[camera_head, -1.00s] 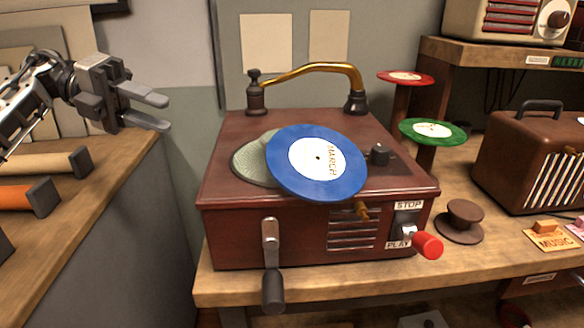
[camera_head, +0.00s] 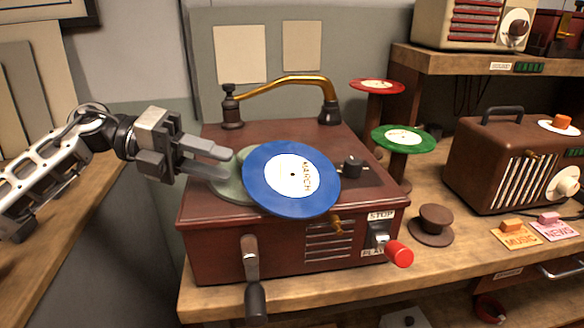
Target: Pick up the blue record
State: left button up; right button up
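The blue record (camera_head: 262,190) has a white label reading "MARCH". It rests tilted and off-centre on the turntable platter (camera_head: 228,182) of the brown record player (camera_head: 200,240), covering part of the platter. My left gripper (camera_head: 228,162) comes in from the left with its two fingers apart. Its fingertips are just left of the record's left edge, over the platter. Nothing shows between the fingers. My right gripper is not in view.
A brass tonearm (camera_head: 285,80) arches behind the record. A red record (camera_head: 376,86) and a green record (camera_head: 404,139) sit on stands to the right. A crank (camera_head: 251,265) and a red-knobbed lever (camera_head: 400,254) stick out in front. A brown radio (camera_head: 510,165) stands farther right.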

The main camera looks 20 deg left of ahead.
pick_arm(q)
jog(key=shift+x, duration=1.2)
grip_shut()
